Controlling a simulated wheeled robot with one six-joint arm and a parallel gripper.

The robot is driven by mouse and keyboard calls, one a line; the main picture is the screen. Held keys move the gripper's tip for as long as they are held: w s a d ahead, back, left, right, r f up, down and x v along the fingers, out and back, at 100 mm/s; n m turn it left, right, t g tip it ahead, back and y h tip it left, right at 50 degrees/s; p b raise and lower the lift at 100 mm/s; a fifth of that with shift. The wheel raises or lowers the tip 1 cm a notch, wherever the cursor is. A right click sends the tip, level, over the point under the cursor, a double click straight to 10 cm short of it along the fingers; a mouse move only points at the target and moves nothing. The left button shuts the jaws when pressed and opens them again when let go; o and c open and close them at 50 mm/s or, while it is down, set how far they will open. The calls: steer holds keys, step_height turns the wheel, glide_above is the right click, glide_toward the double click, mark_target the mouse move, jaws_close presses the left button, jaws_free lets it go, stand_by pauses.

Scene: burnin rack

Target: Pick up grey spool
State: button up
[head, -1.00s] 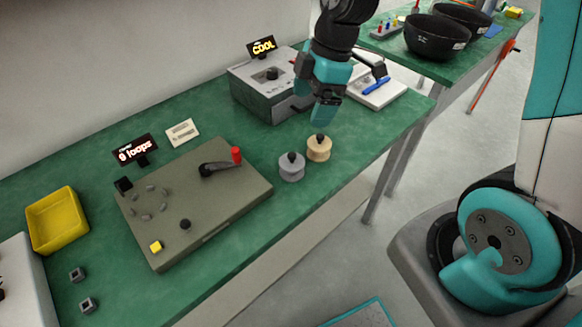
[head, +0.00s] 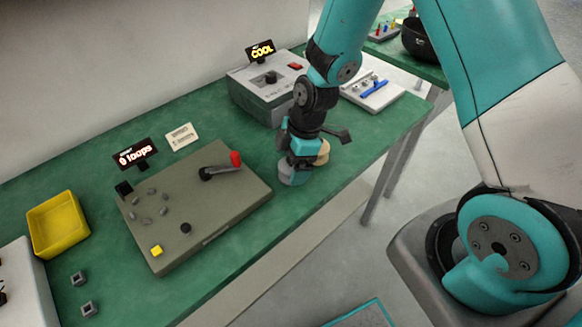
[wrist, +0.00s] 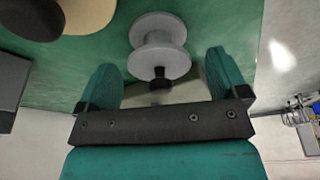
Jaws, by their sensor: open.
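The grey spool (wrist: 158,32) with its dark knob shows in the wrist view between and just beyond the two teal fingers of my gripper (wrist: 165,78). My gripper is open, and a gap shows between the spool and each finger. In the head view the grey spool (head: 290,179) stands on the green bench, mostly hidden under my gripper (head: 297,163). A beige spool (head: 322,157) stands close beside it to the right, partly hidden by my gripper. The beige spool also shows at the top left of the wrist view (wrist: 90,14).
A grey-green board (head: 215,215) with a red-knobbed crank (head: 234,159) lies just left of the spools. A grey box (head: 262,95) with a COOL sign stands behind. A yellow tray (head: 57,243) sits far left. The bench's front edge is close to the spools.

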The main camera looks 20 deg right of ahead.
steer(key=shift+x, duration=1.2)
steer(key=c, duration=1)
steer(key=shift+r, duration=0.15)
